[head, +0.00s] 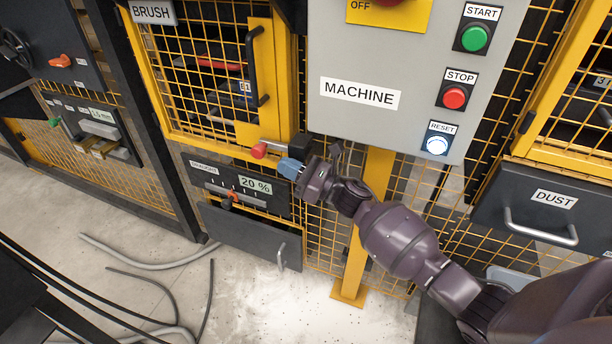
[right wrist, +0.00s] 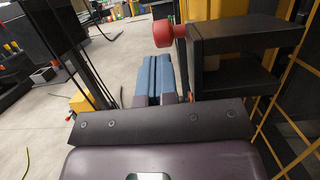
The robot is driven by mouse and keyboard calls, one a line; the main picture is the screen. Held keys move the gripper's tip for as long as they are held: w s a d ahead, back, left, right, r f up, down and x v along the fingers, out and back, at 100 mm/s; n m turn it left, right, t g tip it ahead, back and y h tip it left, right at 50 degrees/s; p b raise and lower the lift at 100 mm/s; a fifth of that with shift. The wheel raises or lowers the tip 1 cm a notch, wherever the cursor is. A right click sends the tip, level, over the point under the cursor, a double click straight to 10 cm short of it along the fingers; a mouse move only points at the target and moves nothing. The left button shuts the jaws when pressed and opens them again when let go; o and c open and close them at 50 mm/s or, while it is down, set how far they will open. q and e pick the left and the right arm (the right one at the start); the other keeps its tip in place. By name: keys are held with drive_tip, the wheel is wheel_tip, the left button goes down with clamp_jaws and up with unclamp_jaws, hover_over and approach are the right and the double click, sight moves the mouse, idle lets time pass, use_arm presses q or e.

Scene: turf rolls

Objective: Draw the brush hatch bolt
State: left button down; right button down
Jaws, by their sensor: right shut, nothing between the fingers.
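The brush hatch (head: 207,85) is a yellow-framed mesh door under the BRUSH label (head: 152,12), with a black upright handle (head: 254,68). It looks closed. The bolt's red knob (head: 259,151) sticks out to the left of a black block (head: 299,146) at the hatch's lower right corner. My right gripper (head: 287,168) is shut and empty just below the knob. In the right wrist view its blue fingers (right wrist: 153,78) are together, with the red knob (right wrist: 163,33) beyond their tips and the black bracket (right wrist: 235,60) to the right. My left gripper is not in view.
Below the hatch are a gauge panel (head: 256,185) reading 20 % and a dark drawer (head: 250,236) with a handle. The grey MACHINE box (head: 345,65) with START, STOP and RESET buttons hangs above my right arm. Hoses (head: 140,258) lie on the floor.

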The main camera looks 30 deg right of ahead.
sight(255, 156)
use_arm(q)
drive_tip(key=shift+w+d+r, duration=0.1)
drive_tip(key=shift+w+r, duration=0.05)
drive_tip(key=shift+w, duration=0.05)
use_arm(e)
drive_tip(key=shift+x, duration=1.85)
drive_tip(key=w+a+b, duration=0.2)
drive_tip(key=w, duration=0.1)
drive_tip(key=shift+a+f, duration=0.2)
drive_tip(key=shift+f, duration=0.15)
drive_tip(key=shift+w+a+r, duration=0.2)
drive_tip(key=shift+w+a, duration=0.1)
drive_tip(key=shift+w, duration=0.15)
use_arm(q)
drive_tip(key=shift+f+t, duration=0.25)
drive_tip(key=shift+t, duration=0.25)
use_arm(e)
drive_tip(key=shift+r, duration=0.25)
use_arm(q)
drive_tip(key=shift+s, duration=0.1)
